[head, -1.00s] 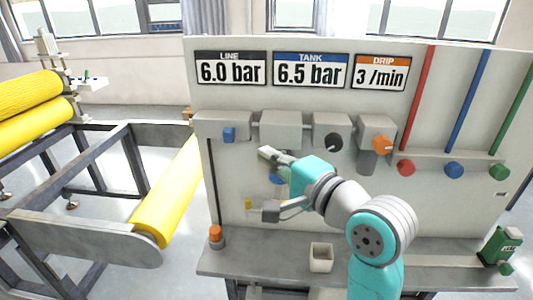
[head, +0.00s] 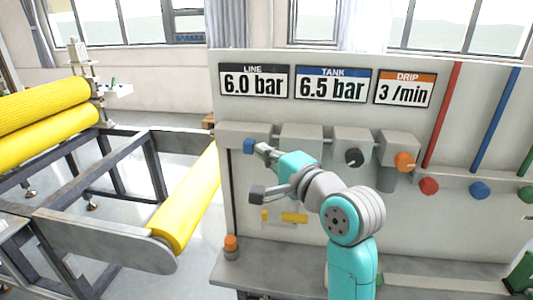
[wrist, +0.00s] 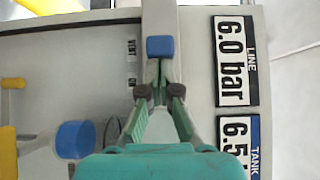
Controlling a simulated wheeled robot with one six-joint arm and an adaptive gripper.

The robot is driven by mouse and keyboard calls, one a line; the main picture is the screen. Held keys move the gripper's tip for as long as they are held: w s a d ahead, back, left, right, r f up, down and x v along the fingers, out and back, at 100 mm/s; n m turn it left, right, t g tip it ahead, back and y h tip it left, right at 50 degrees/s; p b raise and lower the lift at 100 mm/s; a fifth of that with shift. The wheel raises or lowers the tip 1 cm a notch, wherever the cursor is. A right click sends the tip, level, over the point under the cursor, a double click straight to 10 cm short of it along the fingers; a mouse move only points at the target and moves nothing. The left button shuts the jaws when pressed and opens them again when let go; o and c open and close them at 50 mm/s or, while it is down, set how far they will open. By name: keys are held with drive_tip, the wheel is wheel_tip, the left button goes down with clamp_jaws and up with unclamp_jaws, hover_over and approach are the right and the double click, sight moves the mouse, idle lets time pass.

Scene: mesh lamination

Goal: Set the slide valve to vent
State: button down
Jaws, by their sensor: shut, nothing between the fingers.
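The slide valve's blue knob (head: 248,146) sits on the leftmost grey housing of the panel. In the wrist view the blue knob (wrist: 160,47) is level with the printed VENT label (wrist: 131,47); a second, partly readable label (wrist: 131,82) is nearer my gripper. My gripper (head: 263,150) is shut and empty, just right of the knob in the head view. In the wrist view my gripper's fingertips (wrist: 160,78) lie just below the knob, very close to it; I cannot tell whether they touch.
A black knob (head: 354,157) and an orange knob (head: 404,161) are further right. A yellow lever (head: 294,218) is below my arm. An orange-topped part (head: 231,246) stands on the shelf's left end.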

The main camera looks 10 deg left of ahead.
drive_tip(key=a, duration=0.6)
drive_tip(key=shift+a, duration=0.3)
